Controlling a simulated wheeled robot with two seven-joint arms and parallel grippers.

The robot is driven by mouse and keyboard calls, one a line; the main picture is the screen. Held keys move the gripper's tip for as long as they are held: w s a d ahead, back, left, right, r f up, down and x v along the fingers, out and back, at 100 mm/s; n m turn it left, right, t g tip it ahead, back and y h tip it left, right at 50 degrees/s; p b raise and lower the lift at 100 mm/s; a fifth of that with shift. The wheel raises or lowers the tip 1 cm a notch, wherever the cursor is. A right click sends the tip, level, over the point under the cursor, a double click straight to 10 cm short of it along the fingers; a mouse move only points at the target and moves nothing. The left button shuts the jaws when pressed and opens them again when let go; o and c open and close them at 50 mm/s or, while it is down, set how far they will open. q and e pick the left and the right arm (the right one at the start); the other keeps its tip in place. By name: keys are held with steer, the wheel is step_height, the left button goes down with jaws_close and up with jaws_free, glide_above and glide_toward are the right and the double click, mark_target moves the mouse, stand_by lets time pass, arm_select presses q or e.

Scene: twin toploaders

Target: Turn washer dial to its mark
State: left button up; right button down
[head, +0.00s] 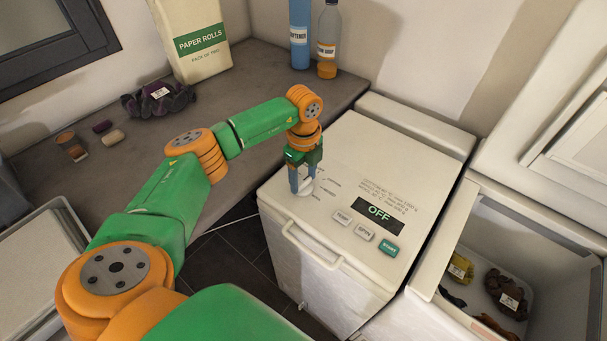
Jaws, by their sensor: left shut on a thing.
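The washer (350,150) is a white toploader with its lid shut. Its dial (303,191) is a round white knob at the left of the top, with small printed marks around it that are too small to read. My left gripper (302,184) points down over the dial and is shut on it, its fingers hiding part of the knob. Which mark the dial points to cannot be told. The display (379,212) reads OFF. Buttons, among them a green START button (388,248), lie in front of it. My right gripper is not in view.
An open toploader (459,206) at the right holds several dark and yellow garments. A grey counter (110,185) behind carries paper rolls (200,42), a blue softener bottle (299,35), a soap bottle (328,45) and a dark cloth (158,101). A handle (311,247) juts from the washer's front.

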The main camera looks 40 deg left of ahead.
mark_target(302, 181)
arm_select(q)
steer(key=shift+n, duration=0.5)
steer(key=o, duration=1.4)
steer(key=shift+a, duration=0.1)
steer(key=shift+c, duration=0.2)
step_height(302, 181, up, 6)
steer(key=shift+w+r+b, duration=0.1)
steer(key=shift+b, duration=0.7)
steer(key=shift+r, duration=0.45)
steer(key=shift+f, duration=0.1)
